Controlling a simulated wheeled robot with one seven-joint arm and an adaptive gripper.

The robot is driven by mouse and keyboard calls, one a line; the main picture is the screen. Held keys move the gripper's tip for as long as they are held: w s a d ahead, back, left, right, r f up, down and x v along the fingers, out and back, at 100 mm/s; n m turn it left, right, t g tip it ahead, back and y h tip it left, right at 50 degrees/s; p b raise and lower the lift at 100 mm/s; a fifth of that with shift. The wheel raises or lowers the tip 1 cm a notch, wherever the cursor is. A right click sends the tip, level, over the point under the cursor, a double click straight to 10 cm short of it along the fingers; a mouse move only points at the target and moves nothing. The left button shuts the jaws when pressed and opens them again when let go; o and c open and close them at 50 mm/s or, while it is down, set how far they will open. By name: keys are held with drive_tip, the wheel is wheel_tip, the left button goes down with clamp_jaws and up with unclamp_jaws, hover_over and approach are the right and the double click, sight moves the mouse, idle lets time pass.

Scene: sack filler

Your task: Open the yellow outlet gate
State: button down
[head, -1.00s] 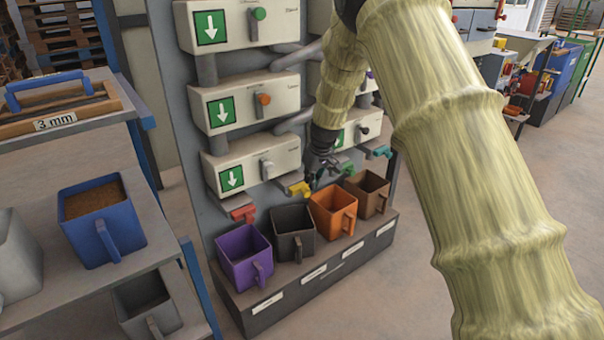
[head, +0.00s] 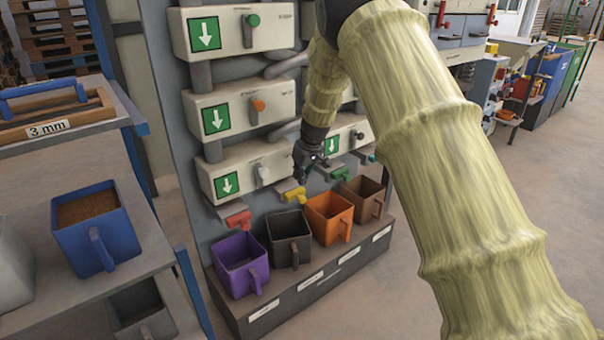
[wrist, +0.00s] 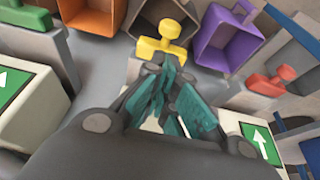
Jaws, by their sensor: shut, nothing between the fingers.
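The yellow outlet gate (head: 294,194) is a small T-handled valve low on the grey panel, between the red and green gates and above the dark grey bin. In the wrist view the yellow gate (wrist: 162,42) is top centre, just beyond my fingertips. My gripper (head: 304,176) is dark, with teal finger pads, and is just above the yellow gate. In the wrist view my gripper (wrist: 160,78) is shut and empty. Its tips overlap the lower part of the gate in the picture; I cannot tell whether they touch it.
A red gate (head: 238,219) is to the left and a green gate (head: 341,174) to the right. Purple (head: 238,264), dark grey (head: 289,240), orange (head: 327,220) and brown (head: 364,200) bins stand below. White boxes with green arrow signs (head: 227,185) are above.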

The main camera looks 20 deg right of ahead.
sight(296, 191)
drive_tip(key=shift+b+x, duration=0.5)
drive_tip(key=shift+x, duration=2.25)
drive_tip(key=shift+s, duration=0.1)
drive_tip(key=shift+s+d+r+p, duration=0.1)
drive_tip(key=shift+s+d+p, duration=0.1)
drive_tip(key=shift+s+p, duration=0.1)
drive_tip(key=s, duration=0.1)
drive_tip(key=s+d+p, duration=0.1)
drive_tip(key=s+p, duration=0.1)
drive_tip(key=s, duration=0.1)
drive_tip(key=shift+s+d, duration=0.1)
drive_tip(key=shift+d, duration=0.2)
drive_tip(key=shift+s+d, duration=0.15)
drive_tip(key=shift+s, duration=0.5)
drive_tip(key=shift+p, duration=0.35)
drive_tip(key=p+v, duration=0.7)
drive_tip(key=v, duration=0.2)
drive_tip(key=shift+r+p, duration=0.3)
drive_tip(key=shift+r, duration=0.1)
